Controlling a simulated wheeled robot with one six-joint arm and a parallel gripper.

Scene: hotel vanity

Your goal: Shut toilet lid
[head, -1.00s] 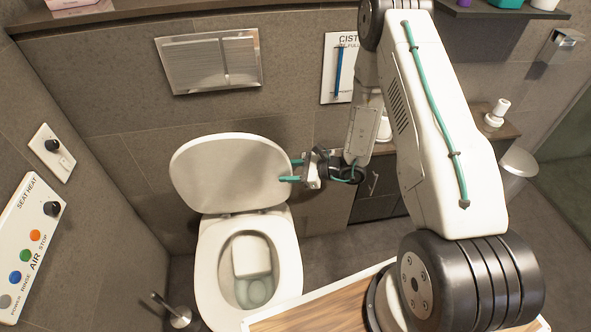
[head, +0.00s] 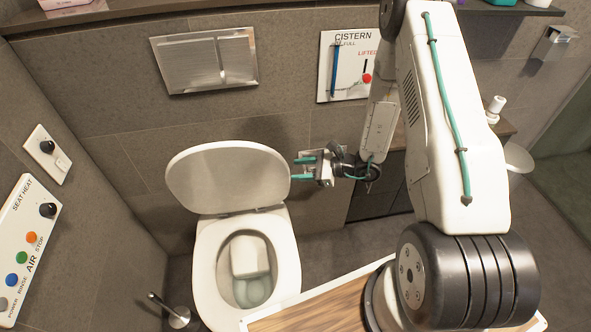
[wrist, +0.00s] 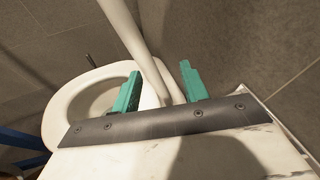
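The white toilet lid (head: 226,178) stands raised, leaning back toward the wall above the toilet bowl (head: 246,262). The seat ring lies down on the bowl. My gripper (head: 300,168) is just right of the lid's right edge, its teal fingers pointing left. The fingers are apart with nothing between them that I can make out. In the wrist view my gripper (wrist: 158,90) is open, and the raised lid (wrist: 138,42) shows nearly edge-on beyond the fingers. The bowl (wrist: 72,90) lies to the left there. Whether a finger touches the lid cannot be told.
A metal flush plate (head: 205,60) and a cistern panel (head: 345,66) are on the back wall. A control panel (head: 27,250) is on the left wall. A toilet brush (head: 178,316) stands left of the bowl. A dark cabinet (head: 376,200) is right of the toilet.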

